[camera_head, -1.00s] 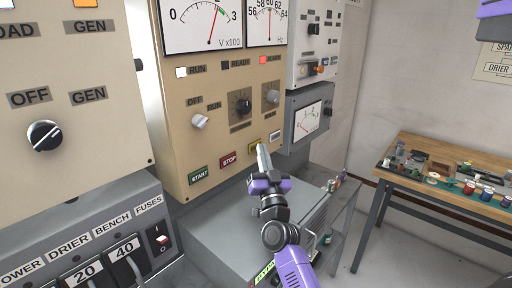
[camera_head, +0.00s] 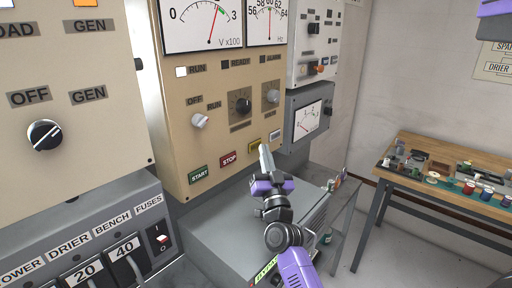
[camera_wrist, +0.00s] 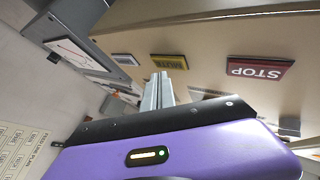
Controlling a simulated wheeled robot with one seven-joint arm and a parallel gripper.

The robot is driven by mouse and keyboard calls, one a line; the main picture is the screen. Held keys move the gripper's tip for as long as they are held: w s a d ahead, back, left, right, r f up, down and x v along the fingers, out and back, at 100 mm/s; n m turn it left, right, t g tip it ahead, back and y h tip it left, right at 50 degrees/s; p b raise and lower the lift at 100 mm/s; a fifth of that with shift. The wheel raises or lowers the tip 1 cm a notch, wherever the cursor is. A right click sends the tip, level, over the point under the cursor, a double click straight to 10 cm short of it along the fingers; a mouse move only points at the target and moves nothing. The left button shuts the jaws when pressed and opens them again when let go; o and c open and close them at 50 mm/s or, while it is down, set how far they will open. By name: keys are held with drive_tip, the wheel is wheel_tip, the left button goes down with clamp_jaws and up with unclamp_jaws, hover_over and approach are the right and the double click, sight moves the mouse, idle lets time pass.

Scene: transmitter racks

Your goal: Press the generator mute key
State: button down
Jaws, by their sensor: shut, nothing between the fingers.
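The generator mute key (camera_head: 254,146) is a yellow rectangular button low on the beige generator panel, right of the red STOP key (camera_head: 229,159). In the wrist view the yellow mute key (camera_wrist: 169,61) appears upside down, with the red STOP key to its right. My gripper (camera_head: 264,149) is shut and empty. Its fingertips are just right of and slightly below the mute key in the head view. In the wrist view the shut fingers (camera_wrist: 158,85) point up close to the mute key, apparently a little short of it. The alarm lamp (camera_head: 263,59) is dark.
A green START key (camera_head: 199,175) and a pale key (camera_head: 275,134) flank the row. Knobs (camera_head: 240,104) protrude above. A grey meter box (camera_head: 307,120) juts out at right. A grey cabinet top (camera_head: 215,225) lies beneath my arm. A workbench (camera_head: 450,165) stands right.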

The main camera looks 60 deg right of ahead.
drive_tip(key=shift+s, duration=0.15)
drive_tip(key=shift+s+a+b, duration=0.2)
drive_tip(key=shift+s+b, duration=0.05)
drive_tip(key=shift+s, duration=0.55)
drive_tip(key=shift+s+a+b, duration=0.2)
drive_tip(key=shift+s, duration=0.6)
drive_tip(key=shift+s+a+b, duration=0.2)
drive_tip(key=shift+s+b, duration=0.05)
drive_tip(key=shift+s, duration=0.55)
drive_tip(key=s+a+f+n+t+y, duration=0.1)
drive_tip(key=s+a+f+n+y, duration=0.2)
drive_tip(key=a, duration=0.6)
drive_tip(key=s+a+f+n+t+y, duration=0.15)
drive_tip(key=a+f+y, duration=0.25)
drive_tip(key=a, duration=0.5)
drive_tip(key=s+a+f+n+t+y, duration=0.1)
drive_tip(key=s+a+f+n+y, duration=0.2)
drive_tip(key=a, duration=0.6)
drive_tip(key=s+a+f+n+g+y, duration=0.1)
drive_tip(key=s+a+f+n+y, duration=0.1)
drive_tip(key=s+a, duration=0.4)
drive_tip(key=s+a+f+n+g+y, duration=0.2)
drive_tip(key=s+a+f+n+y, duration=0.1)
drive_tip(key=s+a+f+y, duration=0.2)
drive_tip(key=s+a+y, duration=0.1)
drive_tip(key=s+a, duration=0.1)
drive_tip(key=a, duration=0.1)
drive_tip(key=shift+s+a, duration=0.15)
